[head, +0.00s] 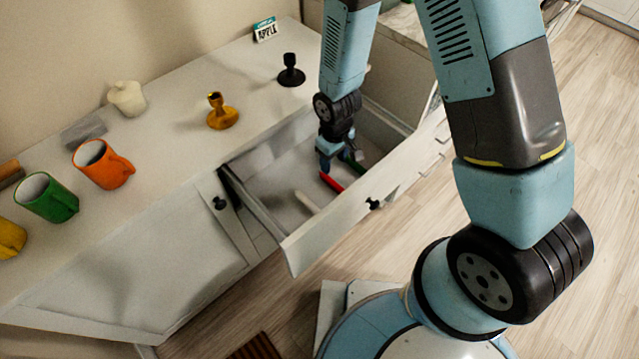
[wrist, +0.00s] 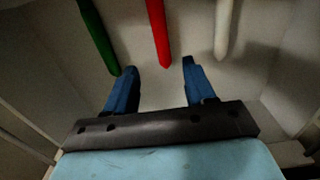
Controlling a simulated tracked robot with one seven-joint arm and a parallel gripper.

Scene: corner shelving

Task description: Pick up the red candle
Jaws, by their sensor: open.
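The red candle (head: 331,182) lies in the open drawer (head: 330,222), partly hidden by my gripper in the head view. In the wrist view the red candle (wrist: 158,32) lies beyond my fingertips, lined up with the gap between them. My gripper (wrist: 161,66) is open and empty, its two blue fingers spread apart. In the head view my gripper (head: 335,160) reaches down into the drawer at the near end of the candle. A green candle (wrist: 98,35) lies left of the red one and a white candle (wrist: 229,28) lies right of it.
The drawer walls surround my gripper closely. The white candle also shows in the head view (head: 307,202). On the counter (head: 180,130) stand a black candle holder (head: 290,72), a golden one (head: 220,113), an orange mug (head: 103,165) and a green mug (head: 46,198).

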